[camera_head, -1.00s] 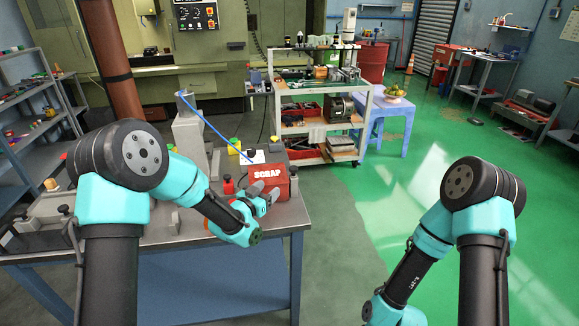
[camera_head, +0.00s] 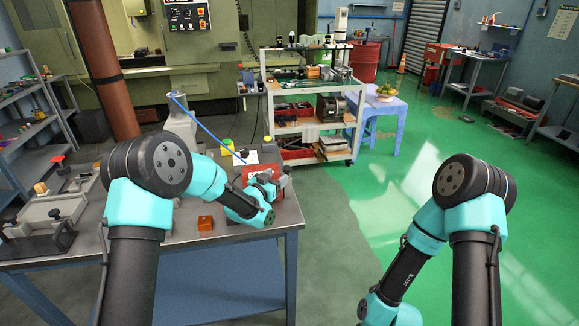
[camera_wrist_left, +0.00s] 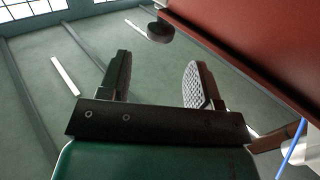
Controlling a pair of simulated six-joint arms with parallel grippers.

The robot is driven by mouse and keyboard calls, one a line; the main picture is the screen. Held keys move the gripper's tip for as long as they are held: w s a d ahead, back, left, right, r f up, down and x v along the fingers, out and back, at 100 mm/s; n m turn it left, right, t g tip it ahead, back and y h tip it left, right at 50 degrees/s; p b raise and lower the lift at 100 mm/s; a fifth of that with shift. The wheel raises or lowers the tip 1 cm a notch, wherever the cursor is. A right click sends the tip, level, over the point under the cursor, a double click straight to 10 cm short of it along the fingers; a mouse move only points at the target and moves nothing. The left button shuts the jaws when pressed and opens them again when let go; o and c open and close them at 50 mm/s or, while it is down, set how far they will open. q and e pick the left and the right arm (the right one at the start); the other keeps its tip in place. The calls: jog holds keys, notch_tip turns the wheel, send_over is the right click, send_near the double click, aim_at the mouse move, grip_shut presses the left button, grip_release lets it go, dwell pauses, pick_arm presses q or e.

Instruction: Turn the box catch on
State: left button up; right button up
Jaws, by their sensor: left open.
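The red box (camera_head: 248,170) stands near the right end of the steel workbench, mostly hidden behind my left gripper in the head view. In the left wrist view its red wall (camera_wrist_left: 255,45) fills the upper right. A dark round knob (camera_wrist_left: 160,32) shows by the box's edge; I cannot tell whether it is the catch or which way it is turned. My left gripper (camera_head: 273,180) is at the front of the box. In the wrist view its fingers (camera_wrist_left: 157,80) are apart with nothing between them, below the knob. My right gripper is out of view.
On the workbench (camera_head: 180,243) are a small orange block (camera_head: 205,223), a grey fixture (camera_head: 40,235) at left and a yellow-capped item (camera_head: 227,145). A blue hose (camera_head: 208,130) runs down toward the box. Open floor lies right of the bench; a loaded cart (camera_head: 312,125) stands behind.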

aim_at(286, 170)
pick_arm(q)
jog(key=x, duration=0.9)
jog(key=c, duration=0.9)
